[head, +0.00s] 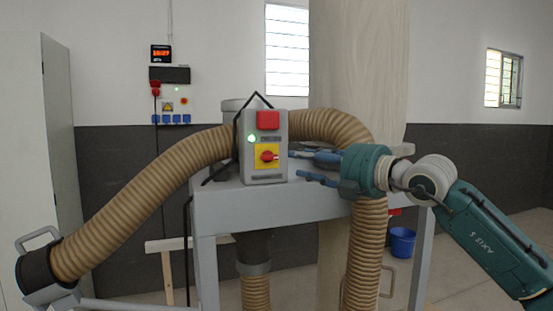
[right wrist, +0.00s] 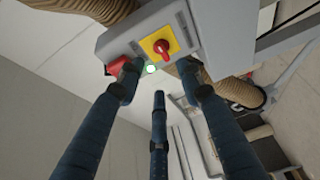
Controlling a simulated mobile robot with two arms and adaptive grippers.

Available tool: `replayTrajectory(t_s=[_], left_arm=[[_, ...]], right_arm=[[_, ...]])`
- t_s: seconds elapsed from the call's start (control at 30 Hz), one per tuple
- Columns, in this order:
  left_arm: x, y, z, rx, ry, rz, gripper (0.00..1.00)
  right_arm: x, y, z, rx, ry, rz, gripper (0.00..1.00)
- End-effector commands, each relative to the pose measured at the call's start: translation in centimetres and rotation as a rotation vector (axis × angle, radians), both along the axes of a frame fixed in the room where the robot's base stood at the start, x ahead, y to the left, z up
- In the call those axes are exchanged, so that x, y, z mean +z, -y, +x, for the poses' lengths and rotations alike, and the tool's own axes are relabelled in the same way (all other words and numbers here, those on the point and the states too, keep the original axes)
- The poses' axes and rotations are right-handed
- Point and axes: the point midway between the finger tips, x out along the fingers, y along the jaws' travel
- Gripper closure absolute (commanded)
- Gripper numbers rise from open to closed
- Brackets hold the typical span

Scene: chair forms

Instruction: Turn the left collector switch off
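The collector switch is a red rotary knob (head: 267,156) on a yellow plate, on the front of a grey control box (head: 265,175). Its handle looks roughly horizontal in the head view. A green lamp (head: 251,139) glows beside it, and a red square part (head: 268,120) sits above. My right gripper (head: 310,167) is just right of the box, its blue fingers spread, pointing left and apart from the knob. In the right wrist view the fingers (right wrist: 159,76) are open and empty, with the knob (right wrist: 160,46) beyond them. My left gripper is out of view.
The box stands on a grey frame (head: 300,203). Thick ribbed hoses (head: 150,198) arch on both sides, one passing below my right gripper. A blue bucket (head: 402,242) stands on the floor at right.

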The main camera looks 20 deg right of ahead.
Motion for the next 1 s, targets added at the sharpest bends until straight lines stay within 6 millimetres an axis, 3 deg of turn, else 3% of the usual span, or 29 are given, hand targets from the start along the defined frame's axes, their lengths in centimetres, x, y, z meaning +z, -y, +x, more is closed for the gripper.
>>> replayTrajectory(t_s=[0.5,0.7,0.97,1.0], left_arm=[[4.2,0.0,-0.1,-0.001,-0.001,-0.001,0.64],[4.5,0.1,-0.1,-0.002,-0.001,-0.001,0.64],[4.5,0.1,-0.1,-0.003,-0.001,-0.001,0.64],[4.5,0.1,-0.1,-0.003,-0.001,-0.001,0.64]], right_arm=[[0.4,-3.8,8.0,0.005,0.000,0.003,0.64],[0.1,-4.3,9.1,0.004,0.001,0.002,0.64],[0.0,-4.3,9.2,0.004,0.001,0.002,0.64],[0.0,-4.3,9.2,0.004,0.001,0.002,0.72]])
